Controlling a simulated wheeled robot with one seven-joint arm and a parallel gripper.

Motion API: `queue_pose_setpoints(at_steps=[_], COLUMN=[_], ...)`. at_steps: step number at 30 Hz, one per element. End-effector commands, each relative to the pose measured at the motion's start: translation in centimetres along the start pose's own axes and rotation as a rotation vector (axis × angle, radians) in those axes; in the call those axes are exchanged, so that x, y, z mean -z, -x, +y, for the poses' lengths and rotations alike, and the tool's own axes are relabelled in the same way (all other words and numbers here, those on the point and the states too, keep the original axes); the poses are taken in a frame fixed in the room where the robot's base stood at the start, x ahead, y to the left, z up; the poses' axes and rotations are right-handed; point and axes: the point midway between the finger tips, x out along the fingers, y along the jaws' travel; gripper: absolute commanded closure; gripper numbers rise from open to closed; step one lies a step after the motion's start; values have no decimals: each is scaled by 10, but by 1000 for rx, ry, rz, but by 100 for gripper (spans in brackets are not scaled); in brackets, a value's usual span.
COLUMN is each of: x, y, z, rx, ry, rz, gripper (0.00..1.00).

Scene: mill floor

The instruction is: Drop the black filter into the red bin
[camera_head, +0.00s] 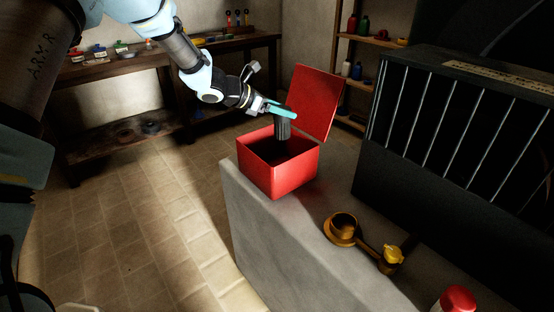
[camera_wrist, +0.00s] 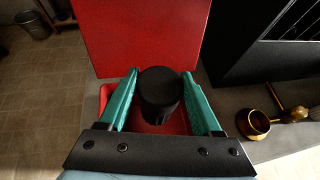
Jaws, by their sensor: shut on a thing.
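The black filter (camera_head: 283,128) is a dark ribbed cylinder held upright over the open red bin (camera_head: 290,180). In the wrist view the filter (camera_wrist: 160,92) sits between the teal fingers of my gripper (camera_wrist: 162,95). In the head view my gripper (camera_head: 281,110) is shut on the filter's upper part. The filter's lower end appears at or just above the bin's opening; its exact depth is hard to tell. The bin's red lid (camera_head: 318,100) stands raised at the back, and it fills the top of the wrist view (camera_wrist: 145,35). The bin's inside is dark.
The bin stands on a grey stone ledge (camera_head: 270,240). A brass cup-like fitting (camera_head: 341,229) and a yellow-topped piece (camera_head: 391,254) lie nearer. A red-capped container (camera_head: 456,299) is at the front. A black barred cage (camera_head: 440,180) stands right. A workbench (camera_head: 130,66) stands at the back left.

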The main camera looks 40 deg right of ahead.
Motion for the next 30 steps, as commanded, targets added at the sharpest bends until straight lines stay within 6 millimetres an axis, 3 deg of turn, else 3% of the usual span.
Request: queue_pose_setpoints(at_steps=[12,23,24,30], x=[42,45,45,45], y=[-23,-25,-25,-25], z=[0,0,0,0], rx=[1,0,0,0], ry=[0,0,0,0], rz=[-1,-1,-1,-1], gripper=[95,95,31,9])
